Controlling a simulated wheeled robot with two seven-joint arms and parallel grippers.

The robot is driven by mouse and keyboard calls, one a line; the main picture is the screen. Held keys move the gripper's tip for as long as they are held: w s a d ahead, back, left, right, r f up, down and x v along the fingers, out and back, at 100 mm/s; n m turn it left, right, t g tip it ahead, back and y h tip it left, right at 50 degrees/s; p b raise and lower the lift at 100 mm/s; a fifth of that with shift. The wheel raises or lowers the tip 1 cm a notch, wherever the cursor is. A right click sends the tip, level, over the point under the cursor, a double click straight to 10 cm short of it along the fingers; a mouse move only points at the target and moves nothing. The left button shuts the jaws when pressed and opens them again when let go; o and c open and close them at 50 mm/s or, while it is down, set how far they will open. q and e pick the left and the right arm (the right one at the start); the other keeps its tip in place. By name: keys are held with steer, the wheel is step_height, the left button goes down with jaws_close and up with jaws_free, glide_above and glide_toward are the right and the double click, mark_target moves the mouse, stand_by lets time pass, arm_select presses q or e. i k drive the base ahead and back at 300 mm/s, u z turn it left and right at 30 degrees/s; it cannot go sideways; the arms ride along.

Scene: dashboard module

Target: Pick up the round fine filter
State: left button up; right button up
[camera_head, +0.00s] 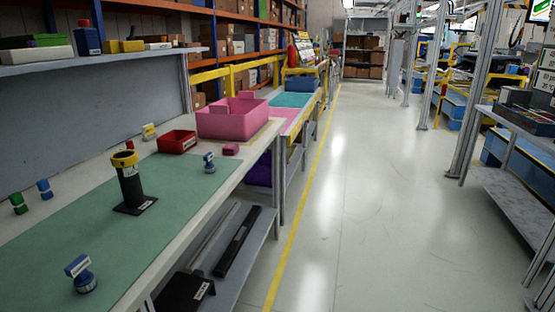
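The labels are too small to read, so I cannot tell for sure which piece is the round fine filter. A round blue piece with a tilted label plate (80,275) stands on the green mat (50,255) near the front. A similar, darker blue piece (209,162) stands at the mat's far right corner. A black upright cylinder with a yellow ring on top (130,185) stands on a black base in the middle of the mat. Neither of my grippers is in view.
Small green (18,204) and blue (45,190) pieces stand at the bench's left. A red bin (177,142) and a pink crate (232,122) stand farther back. A shelf (100,63) runs above. The floor aisle (370,220) at right is clear.

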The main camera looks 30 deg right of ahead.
mark_target(209, 168)
steer(key=z, duration=1.85)
steer(key=i, duration=0.85)
steer(key=u, duration=0.95)
